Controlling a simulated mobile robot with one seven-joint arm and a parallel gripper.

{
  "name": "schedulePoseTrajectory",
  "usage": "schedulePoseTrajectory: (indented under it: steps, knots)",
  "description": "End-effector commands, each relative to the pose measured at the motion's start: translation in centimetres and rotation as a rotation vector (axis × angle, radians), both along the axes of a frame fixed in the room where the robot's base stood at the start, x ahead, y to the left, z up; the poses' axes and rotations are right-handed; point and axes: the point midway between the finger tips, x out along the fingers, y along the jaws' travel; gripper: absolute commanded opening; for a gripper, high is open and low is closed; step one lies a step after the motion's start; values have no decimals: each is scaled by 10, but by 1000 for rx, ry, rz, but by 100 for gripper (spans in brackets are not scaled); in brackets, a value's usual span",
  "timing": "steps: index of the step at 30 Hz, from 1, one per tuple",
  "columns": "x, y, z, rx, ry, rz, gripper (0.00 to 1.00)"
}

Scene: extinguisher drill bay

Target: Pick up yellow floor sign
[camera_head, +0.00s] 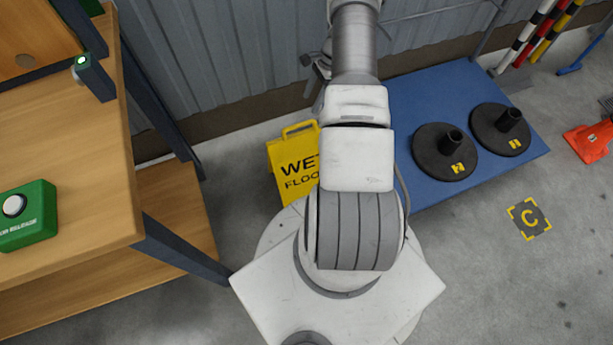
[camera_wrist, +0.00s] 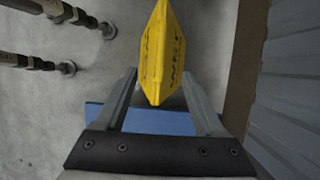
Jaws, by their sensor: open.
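The yellow floor sign (camera_head: 293,164) stands on the concrete floor in front of the grey corrugated wall in the head view. Its black text reads "WET FLOOR", and my arm hides its right side. In the wrist view the sign (camera_wrist: 162,55) is seen from above, edge-on, as a yellow A-frame. My gripper (camera_wrist: 160,90) is open, with one finger on each side of the near end of the sign. I cannot tell whether either finger touches it. In the head view my arm hides most of the gripper.
A wooden bench (camera_head: 90,150) with dark legs stands at the left, holding a green box (camera_head: 28,216). A blue platform (camera_head: 420,100) with black round bases (camera_head: 444,152) lies to the right. An orange object (camera_head: 590,141) lies far right. Floor around marker C (camera_head: 529,218) is clear.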

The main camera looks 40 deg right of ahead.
Motion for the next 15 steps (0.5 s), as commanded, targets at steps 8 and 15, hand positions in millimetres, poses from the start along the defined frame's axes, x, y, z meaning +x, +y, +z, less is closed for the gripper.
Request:
schedulePoseTrajectory:
  steps: [8, 15]
  knots:
    - [2, 26, -60, 3, 2, 4, 71]
    - [4, 39, -90, 0, 1, 4, 71]
